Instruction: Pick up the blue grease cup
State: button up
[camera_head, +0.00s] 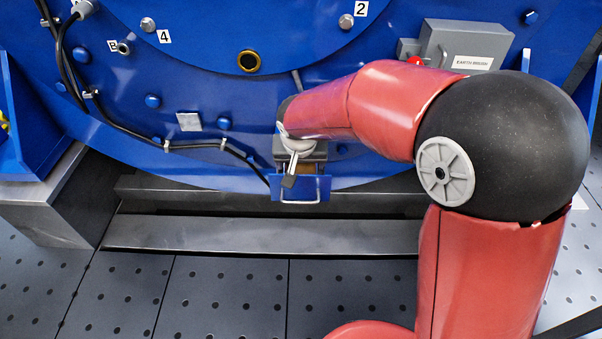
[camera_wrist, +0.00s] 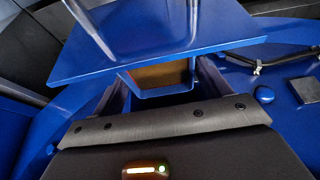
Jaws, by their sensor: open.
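I cannot make out a blue grease cup in either view. My gripper (camera_head: 290,181) is over a small drawer at the foot of the blue motor, partly hidden by my wrist. The drawer's blue front (camera_head: 318,190) has a silver U-shaped handle (camera_head: 301,200) and stands out from its dark housing (camera_head: 318,150). The wrist view shows the blue front (camera_wrist: 165,45) from close by, with a narrow opening and a brownish inside (camera_wrist: 160,73) behind it. The front hides much of the inside. I see nothing held in the jaws, though my wrist covers part of them.
Black cables (camera_head: 120,128) run along the motor's lower left. A grey box (camera_head: 462,43) with a red button (camera_head: 415,61) is at upper right. A grey metal beam (camera_head: 250,235) lies below the drawer. The perforated floor (camera_head: 220,295) in front is clear.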

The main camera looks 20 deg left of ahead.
jog(key=shift+w+f, duration=0.25)
jog(key=shift+f, duration=0.3)
jog(key=c, duration=0.6)
jog(key=shift+r, duration=0.1)
